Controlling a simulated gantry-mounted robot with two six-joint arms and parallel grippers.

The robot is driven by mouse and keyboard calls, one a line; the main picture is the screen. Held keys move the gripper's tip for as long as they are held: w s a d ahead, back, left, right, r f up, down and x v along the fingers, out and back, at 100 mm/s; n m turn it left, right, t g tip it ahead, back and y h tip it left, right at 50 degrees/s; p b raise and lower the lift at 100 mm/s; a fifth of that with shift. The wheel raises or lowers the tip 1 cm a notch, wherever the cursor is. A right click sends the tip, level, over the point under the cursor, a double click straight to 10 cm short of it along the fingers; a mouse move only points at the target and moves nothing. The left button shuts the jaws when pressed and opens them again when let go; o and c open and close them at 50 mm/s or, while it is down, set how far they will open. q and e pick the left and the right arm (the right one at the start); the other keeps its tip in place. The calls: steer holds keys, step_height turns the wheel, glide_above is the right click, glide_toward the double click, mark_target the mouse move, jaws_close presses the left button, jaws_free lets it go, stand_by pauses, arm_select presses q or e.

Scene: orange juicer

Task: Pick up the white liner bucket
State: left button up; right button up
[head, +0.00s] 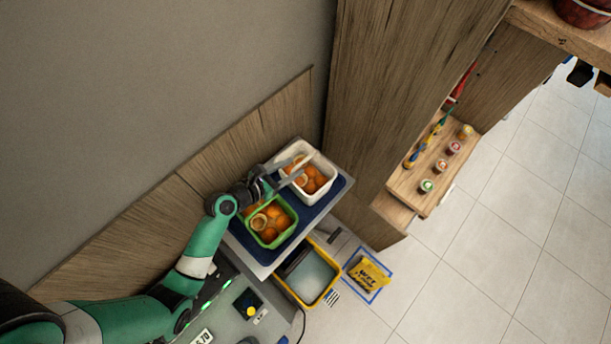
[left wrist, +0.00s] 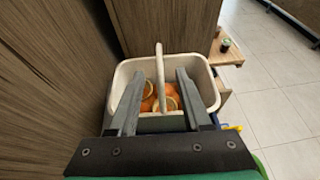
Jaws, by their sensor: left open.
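The white liner bucket (head: 319,197) stands at the back of the blue-topped stand in the head view, with oranges and orange halves inside. It fills the middle of the left wrist view (left wrist: 128,72), its handle (left wrist: 160,72) raised. My left gripper (head: 302,167) is open over the bucket. In the left wrist view its two fingers (left wrist: 159,74) reach over the bucket, one on each side of the handle, with gaps showing. I cannot tell how deep the fingers reach. My right gripper is not in view.
A green basket (head: 270,243) of oranges sits beside the white bucket on the blue surface (head: 242,236). A wooden wall and tall wooden panel (head: 375,100) stand close behind. A yellow-rimmed bin (head: 307,278) and a yellow sign (head: 368,275) are below.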

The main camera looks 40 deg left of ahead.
mark_target(303, 161)
arm_select(q)
steer(key=b+x, duration=0.1)
steer(key=x, duration=0.5)
steer(key=shift+w, duration=0.25)
steer(key=shift+c, duration=0.3)
jaws_close()
steer(key=shift+r, duration=0.1)
stand_by(0.9)
